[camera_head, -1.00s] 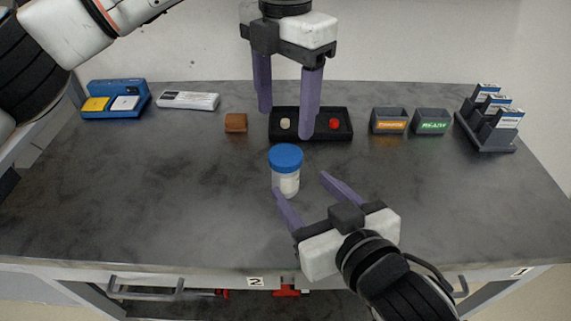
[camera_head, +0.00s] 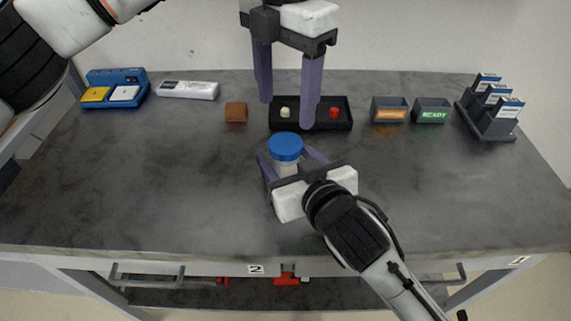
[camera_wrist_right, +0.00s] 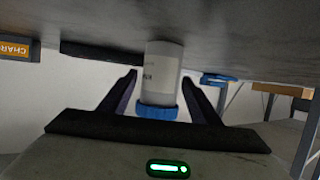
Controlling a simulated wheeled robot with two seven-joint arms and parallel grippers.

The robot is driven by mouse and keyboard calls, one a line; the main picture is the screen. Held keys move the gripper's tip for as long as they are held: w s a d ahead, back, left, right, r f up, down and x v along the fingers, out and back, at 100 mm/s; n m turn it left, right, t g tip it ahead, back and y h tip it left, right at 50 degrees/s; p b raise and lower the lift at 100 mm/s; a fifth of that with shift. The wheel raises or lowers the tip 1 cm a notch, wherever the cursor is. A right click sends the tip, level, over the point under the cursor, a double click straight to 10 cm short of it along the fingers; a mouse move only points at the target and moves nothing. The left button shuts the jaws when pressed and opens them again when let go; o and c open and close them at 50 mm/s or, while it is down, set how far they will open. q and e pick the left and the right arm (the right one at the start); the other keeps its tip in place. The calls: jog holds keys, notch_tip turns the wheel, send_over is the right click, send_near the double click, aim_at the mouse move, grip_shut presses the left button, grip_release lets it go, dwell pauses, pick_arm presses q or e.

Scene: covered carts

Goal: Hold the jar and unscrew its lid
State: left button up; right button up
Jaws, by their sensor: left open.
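A jar with a white body (camera_head: 286,169) and a blue lid (camera_head: 285,146) stands upright mid-table, lid on. My right gripper (camera_head: 286,156) reaches in from the front, its two fingers on either side of the jar. In the right wrist view, the jar (camera_wrist_right: 162,70) and blue lid (camera_wrist_right: 158,111) appear upside down between the spread fingers of the right gripper (camera_wrist_right: 161,88), with gaps beside them. My left gripper (camera_head: 287,112) is open and empty, pointing down behind the jar, in front of the black tray in the picture.
The black tray (camera_head: 344,126) holds a white and a red piece. A brown block (camera_head: 236,112), a blue holder (camera_head: 133,77) and a white device (camera_head: 188,90) are at back left. Two grey bins (camera_head: 389,103) (camera_head: 432,104) and a card rack (camera_head: 487,127) are at back right. The front tabletop is clear.

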aim_at(285, 143)
grip_shut()
pick_arm(q)
jog(key=shift+c, duration=1)
jog(key=shift+f+m, duration=1.25)
jog(key=shift+m, duration=1)
jog(key=shift+f+m, duration=1.25)
jog(key=shift+m, duration=0.95)
jog(key=shift+f+m, duration=1.25)
jog(key=shift+m, duration=1)
jog(key=shift+c, duration=0.2)
